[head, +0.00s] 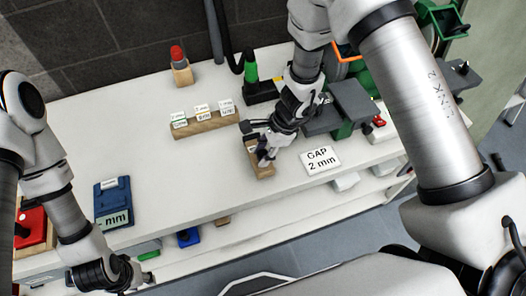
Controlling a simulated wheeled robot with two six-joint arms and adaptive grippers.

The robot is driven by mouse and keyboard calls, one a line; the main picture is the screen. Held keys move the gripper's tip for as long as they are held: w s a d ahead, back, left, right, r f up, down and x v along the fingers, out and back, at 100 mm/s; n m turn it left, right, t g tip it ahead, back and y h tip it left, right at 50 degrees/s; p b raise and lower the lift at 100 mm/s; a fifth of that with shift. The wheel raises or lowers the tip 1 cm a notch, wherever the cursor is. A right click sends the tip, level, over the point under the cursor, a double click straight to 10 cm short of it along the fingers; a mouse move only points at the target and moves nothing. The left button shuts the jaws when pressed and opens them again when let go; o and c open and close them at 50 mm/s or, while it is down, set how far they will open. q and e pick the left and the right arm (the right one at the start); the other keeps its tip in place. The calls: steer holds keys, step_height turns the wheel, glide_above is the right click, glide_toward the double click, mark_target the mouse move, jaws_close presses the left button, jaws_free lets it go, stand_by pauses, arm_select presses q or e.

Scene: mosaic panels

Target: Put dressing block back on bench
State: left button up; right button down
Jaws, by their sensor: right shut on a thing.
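My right gripper (260,143) is shut on a small tan block (262,171), which I take to be the dressing block. The fingers cover part of the block. It is at the front middle of the white bench (150,158), left of the "GAP 2 mm" card; I cannot tell whether it touches the bench top. My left gripper (138,277) is low at the bottom left, in front of the bench edge and far from the block. Its fingers are too small and dark to show if they are open.
A wooden rack (205,124) with white labelled cards stands behind the block. The "GAP 2 mm" card (321,159) lies to its right, before a grey and green machine (350,104). A blue gauge (113,202) sits at left. Bench between gauge and block is clear.

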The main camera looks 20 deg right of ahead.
steer(key=shift+f+b, duration=0.4)
steer(key=shift+f, duration=0.15)
stand_by(0.4)
steer(key=c, duration=0.7)
jaws_free()
steer(key=shift+r, duration=0.1)
